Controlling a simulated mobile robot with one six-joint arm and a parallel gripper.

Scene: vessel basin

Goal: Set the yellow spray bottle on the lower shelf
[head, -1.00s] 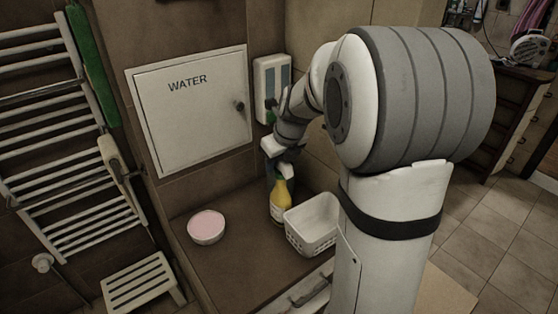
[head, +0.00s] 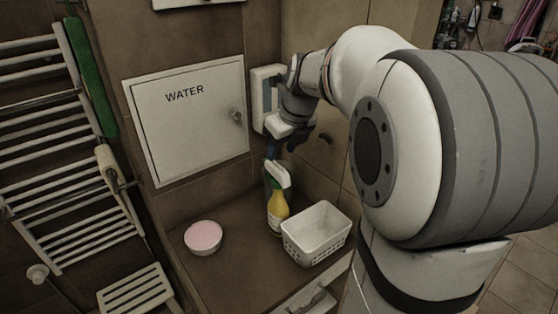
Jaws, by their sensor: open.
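The yellow spray bottle (head: 277,208) with a white and green spray head stands upright on the brown counter, beside a white basket. My gripper (head: 282,148) is above and just behind the bottle's head, near the wall dispenser. It is open and empty, with its dark fingers pointing down. Whether a finger touches the spray head cannot be told. I cannot make out a lower shelf with certainty in this view.
A white basket (head: 317,234) stands right of the bottle. A bowl with pink contents (head: 203,238) is on its left. The WATER cabinet door (head: 188,120) and a dispenser (head: 266,97) are on the wall behind. A towel rack (head: 62,140) and slatted stool (head: 135,292) stand left.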

